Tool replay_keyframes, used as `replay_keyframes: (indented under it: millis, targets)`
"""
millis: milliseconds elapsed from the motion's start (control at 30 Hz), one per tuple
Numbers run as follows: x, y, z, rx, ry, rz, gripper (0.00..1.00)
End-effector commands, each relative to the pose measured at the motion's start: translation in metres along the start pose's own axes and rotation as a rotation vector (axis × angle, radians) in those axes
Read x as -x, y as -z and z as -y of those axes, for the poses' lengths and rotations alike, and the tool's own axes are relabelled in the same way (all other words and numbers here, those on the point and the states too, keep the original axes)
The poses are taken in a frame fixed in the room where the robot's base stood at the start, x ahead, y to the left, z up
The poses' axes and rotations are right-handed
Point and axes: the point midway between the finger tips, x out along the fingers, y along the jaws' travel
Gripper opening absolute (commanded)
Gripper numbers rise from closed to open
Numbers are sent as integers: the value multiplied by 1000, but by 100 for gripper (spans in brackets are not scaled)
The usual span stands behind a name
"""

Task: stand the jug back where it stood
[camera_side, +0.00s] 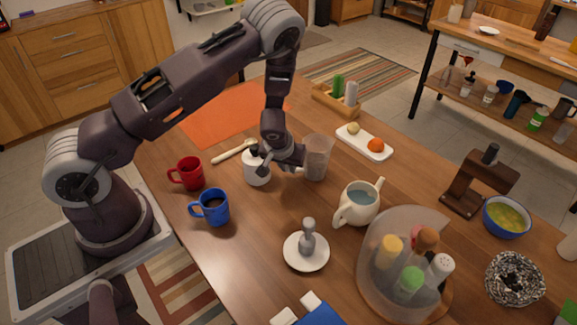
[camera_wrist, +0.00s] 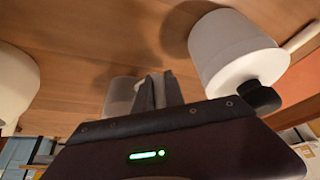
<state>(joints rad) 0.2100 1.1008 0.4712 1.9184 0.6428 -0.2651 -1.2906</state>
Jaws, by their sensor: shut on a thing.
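A tall clear grey jug (camera_side: 318,158) is upright at my gripper (camera_side: 298,162), right of the white canister (camera_side: 257,170). The gripper is shut on the jug's near side, apparently its handle. In the wrist view the gripper's two dark fingers (camera_wrist: 157,92) close together in front of the jug (camera_wrist: 121,92), which they partly hide. I cannot tell whether the jug's base touches the table. The canister also shows in the wrist view (camera_wrist: 232,48), right of the fingers and apart from them.
A cream pitcher of liquid (camera_side: 358,203) stands to the right. A white tray with fruit (camera_side: 378,150) is behind. Red (camera_side: 188,173) and blue (camera_side: 211,207) mugs stand left. A clear-walled spice carousel (camera_side: 372,285) stands at the front.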

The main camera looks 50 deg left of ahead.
Motion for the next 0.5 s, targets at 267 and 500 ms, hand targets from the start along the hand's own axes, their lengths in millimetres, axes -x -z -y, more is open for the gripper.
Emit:
replay_keyframes:
  millis: [267, 500]
  targets:
    - [-2, -1, 0, 0, 0, 0, 36]
    - [-2, -1, 0, 0, 0, 1, 36]
